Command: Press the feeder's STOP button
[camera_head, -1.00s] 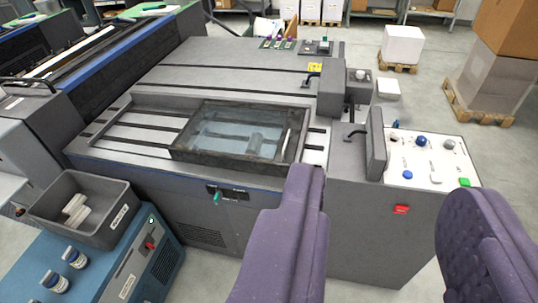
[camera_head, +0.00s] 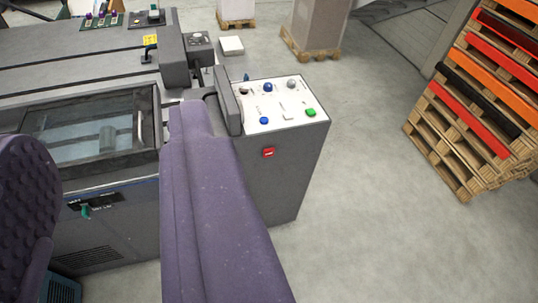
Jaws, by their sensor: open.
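My gripper (camera_head: 110,125) shows as two purple fingers spread wide apart, open and empty. The right finger stands left of the red button in the picture and covers part of the machine's front. The left finger is cut off by the left edge.
The console's white top (camera_head: 275,107) carries blue, green, grey and white controls. A dark upright panel (camera_head: 229,100) stands at its left edge. A glass-covered tray (camera_head: 90,130) lies left. The floor (camera_head: 370,220) between is clear.

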